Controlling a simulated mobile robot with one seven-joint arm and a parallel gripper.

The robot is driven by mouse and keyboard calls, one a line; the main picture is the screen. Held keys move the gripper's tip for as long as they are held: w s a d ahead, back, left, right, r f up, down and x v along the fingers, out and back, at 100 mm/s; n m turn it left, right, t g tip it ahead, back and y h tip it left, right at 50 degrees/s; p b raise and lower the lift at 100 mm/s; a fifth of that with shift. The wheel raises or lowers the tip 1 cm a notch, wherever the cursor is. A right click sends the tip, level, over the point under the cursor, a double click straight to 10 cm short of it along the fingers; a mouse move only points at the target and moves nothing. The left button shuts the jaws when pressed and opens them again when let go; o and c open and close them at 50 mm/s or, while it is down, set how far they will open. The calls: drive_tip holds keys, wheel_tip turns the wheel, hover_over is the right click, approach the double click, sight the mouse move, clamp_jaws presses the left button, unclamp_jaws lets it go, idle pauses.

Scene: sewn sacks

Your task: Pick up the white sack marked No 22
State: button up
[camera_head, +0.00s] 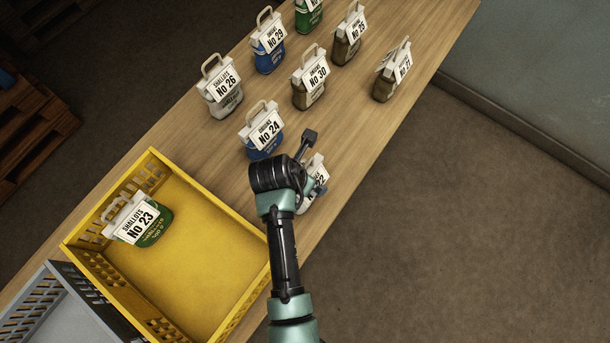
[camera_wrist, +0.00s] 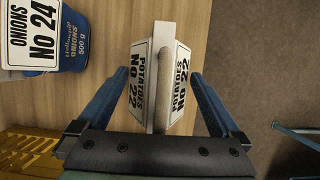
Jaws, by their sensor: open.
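The white sack marked No 22 (camera_head: 318,164) stands on the table near its right edge, partly hidden behind my gripper (camera_head: 312,164) in the head view. In the wrist view the sack (camera_wrist: 180,80) shows from above, with a "Potatoes No 22" label on each side and a pale handle along its top. My gripper (camera_wrist: 167,78) is open, with one blue finger on each side of the sack's top. A gap seems to show between the fingers and the labels; I cannot tell how low the fingertips reach.
The blue No 24 sack (camera_head: 263,130) stands close by, up and left. More sacks, such as No 26 (camera_head: 221,89) and No 30 (camera_head: 310,77), stand farther up the wooden table (camera_head: 190,135). A yellow crate (camera_head: 167,158) holding the No 23 sack (camera_head: 143,222) is at left.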

drive_tip(key=shift+c, duration=0.3)
clamp_jaws()
drive_tip(key=shift+w, duration=0.1)
drive_tip(key=shift+r, duration=0.15)
